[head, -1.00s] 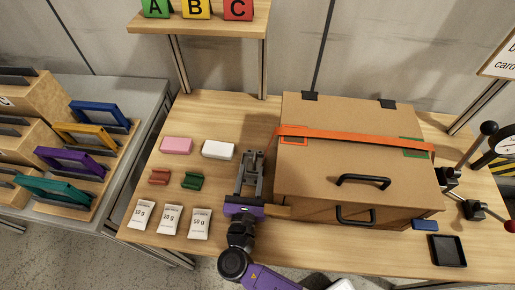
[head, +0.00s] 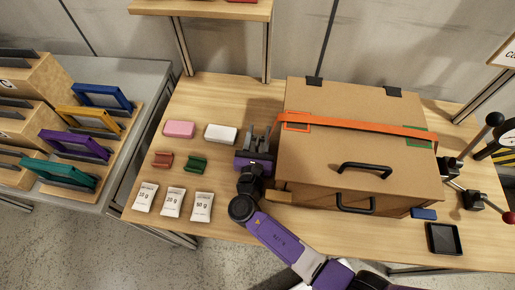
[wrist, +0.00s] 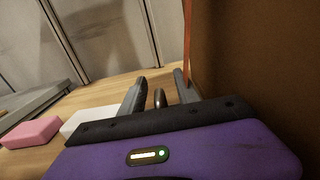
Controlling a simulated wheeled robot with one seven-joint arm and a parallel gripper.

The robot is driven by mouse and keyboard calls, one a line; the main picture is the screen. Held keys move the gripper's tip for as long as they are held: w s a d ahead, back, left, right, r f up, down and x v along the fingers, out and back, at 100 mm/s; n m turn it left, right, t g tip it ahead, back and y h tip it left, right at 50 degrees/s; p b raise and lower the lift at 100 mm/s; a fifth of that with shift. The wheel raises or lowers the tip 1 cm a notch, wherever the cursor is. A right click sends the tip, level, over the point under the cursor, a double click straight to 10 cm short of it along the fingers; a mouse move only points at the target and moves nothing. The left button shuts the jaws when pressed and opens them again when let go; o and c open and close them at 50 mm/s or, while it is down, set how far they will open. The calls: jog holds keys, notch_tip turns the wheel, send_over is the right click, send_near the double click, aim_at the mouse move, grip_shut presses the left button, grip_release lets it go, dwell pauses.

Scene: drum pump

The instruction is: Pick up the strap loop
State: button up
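An orange strap (head: 350,124) runs across the top of the brown cardboard box (head: 315,172). Its left end reaches the box's left top edge, just right of my gripper. My gripper (head: 259,132) is low beside the box's left side, with its fingers pointing away from me. In the wrist view my gripper (wrist: 158,90) is open, its two fingers apart. The box wall (wrist: 235,60) stands close on the right.
Left of my gripper lie a white block (head: 221,134), a pink block (head: 180,129), red and green pieces (head: 197,164) and several labelled packets (head: 173,203). A black tray (head: 444,239) and levers (head: 470,150) are right of the box. The free gap beside the box is narrow.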

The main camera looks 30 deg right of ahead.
grip_shut()
dwell(1.4)
